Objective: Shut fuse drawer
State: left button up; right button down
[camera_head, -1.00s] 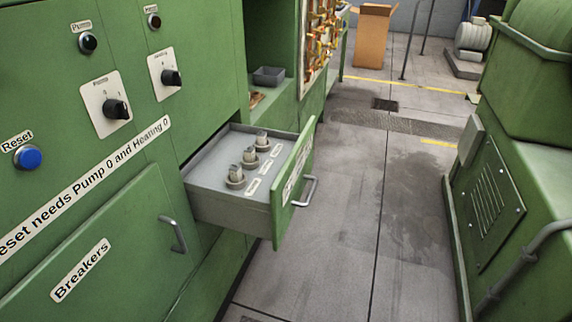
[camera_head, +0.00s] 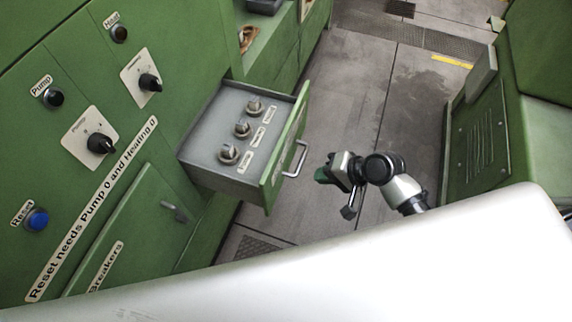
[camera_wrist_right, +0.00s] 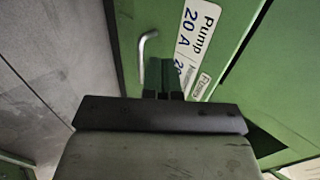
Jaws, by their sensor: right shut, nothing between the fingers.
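The fuse drawer (camera_head: 196,168) stands pulled out of the green cabinet. Several fuse holders (camera_head: 242,128) stand on its grey top. Its green front (camera_head: 283,150) carries a metal handle (camera_head: 296,160). My right gripper (camera_head: 322,175) is shut and empty, just right of the handle and apart from it. In the right wrist view, its dark fingertips (camera_wrist_right: 163,74) point at the green drawer front (camera_wrist_right: 222,45), beside the handle (camera_wrist_right: 143,48) and the "Pump 20 A" label. Whether they touch the front cannot be told. My left gripper is not in view.
The cabinet panel has knobs (camera_head: 100,144), a blue Reset button (camera_head: 37,219) and a Breakers door (camera_head: 135,225) below. A green machine (camera_head: 480,150) stands across the aisle. The floor (camera_head: 350,110) between is clear. A white part of mine covers the bottom of the head view.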

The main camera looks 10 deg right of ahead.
aim_at(279, 173)
jog(key=x, duration=0.3)
jog(key=r+p+x, duration=0.1)
jog(key=x, duration=0.2)
jog(key=w+a+x, duration=0.1)
jog(key=x, duration=0.2)
jog(key=shift+w+r, duration=0.1)
jog(key=shift+r, duration=0.1)
jog(key=shift+w+a+f+p, duration=0.15)
jog(key=shift+w+a+p, duration=0.2)
jog(key=shift+a, duration=0.2)
jog(key=shift+a, duration=0.1)
